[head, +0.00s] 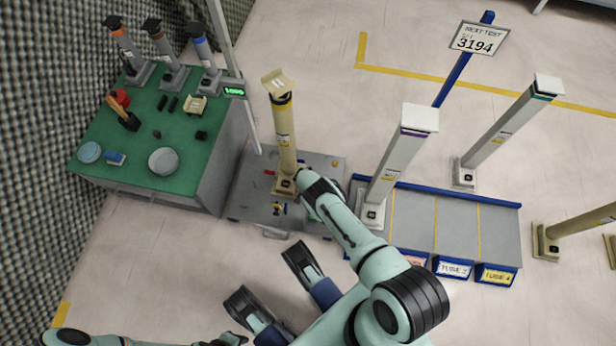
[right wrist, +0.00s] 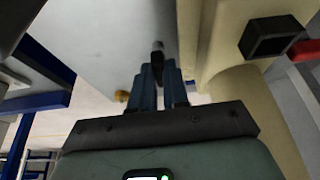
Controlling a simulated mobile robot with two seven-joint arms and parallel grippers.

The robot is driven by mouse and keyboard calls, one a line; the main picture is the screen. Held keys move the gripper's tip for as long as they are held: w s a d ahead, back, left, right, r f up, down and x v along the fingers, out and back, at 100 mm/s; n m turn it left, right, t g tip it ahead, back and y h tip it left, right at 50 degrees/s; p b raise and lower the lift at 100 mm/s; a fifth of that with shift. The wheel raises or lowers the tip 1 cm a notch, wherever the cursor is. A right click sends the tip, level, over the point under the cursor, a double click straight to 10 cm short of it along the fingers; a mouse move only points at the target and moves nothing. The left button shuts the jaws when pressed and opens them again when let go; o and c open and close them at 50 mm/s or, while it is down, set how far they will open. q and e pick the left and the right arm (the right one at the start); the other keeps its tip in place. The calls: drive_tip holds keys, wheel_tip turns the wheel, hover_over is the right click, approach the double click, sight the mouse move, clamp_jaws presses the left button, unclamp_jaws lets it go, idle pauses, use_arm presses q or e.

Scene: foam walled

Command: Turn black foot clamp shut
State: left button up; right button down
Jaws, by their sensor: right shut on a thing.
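A cream post (head: 284,135) with dark bands stands upright on a grey platform (head: 245,205). Its square foot (head: 284,187) has a small black block on it, which shows larger in the right wrist view (right wrist: 268,38). My right gripper (head: 303,175) is right beside the foot. In the right wrist view its blue fingers (right wrist: 157,70) are shut on a small dark clamp handle (right wrist: 157,52), beside the cream foot. The fingers hide most of the handle, so its angle is unclear. My left gripper (head: 234,339) is at the bottom edge, away from the post; its jaws are unclear.
A green-topped bench (head: 140,140) with lamp-like posts and small items stands left. A blue-edged rack (head: 420,215) with labelled bins and a purple-banded post (head: 403,150) stands right of the platform. A red part (right wrist: 305,50) lies near the foot. Floor in front is clear.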

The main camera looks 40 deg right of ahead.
drive_tip(key=shift+n, duration=0.3)
drive_tip(key=n, duration=0.1)
drive_tip(key=n+y, duration=0.1)
drive_tip(key=shift+s+d+n+t, duration=0.15)
drive_tip(key=shift+d+n+t, duration=0.05)
drive_tip(key=shift+n+t, duration=0.2)
drive_tip(key=n, duration=0.1)
drive_tip(key=n+y, duration=0.1)
drive_tip(key=n, duration=0.1)
drive_tip(key=n+t, duration=0.1)
drive_tip(key=shift+s+d+y, duration=0.1)
drive_tip(key=shift+d+y, duration=0.2)
drive_tip(key=shift+y, duration=0.1)
drive_tip(key=n+y, duration=0.1)
drive_tip(key=n, duration=0.3)
drive_tip(key=shift+d, duration=0.15)
drive_tip(key=shift+d+n+g+y, duration=0.1)
drive_tip(key=shift+n+g+y, duration=0.2)
drive_tip(key=shift+n+y, duration=0.85)
drive_tip(key=shift+n+h, duration=0.35)
drive_tip(key=shift+n, duration=0.3)
drive_tip(key=c, duration=1.1)
unclamp_jaws()
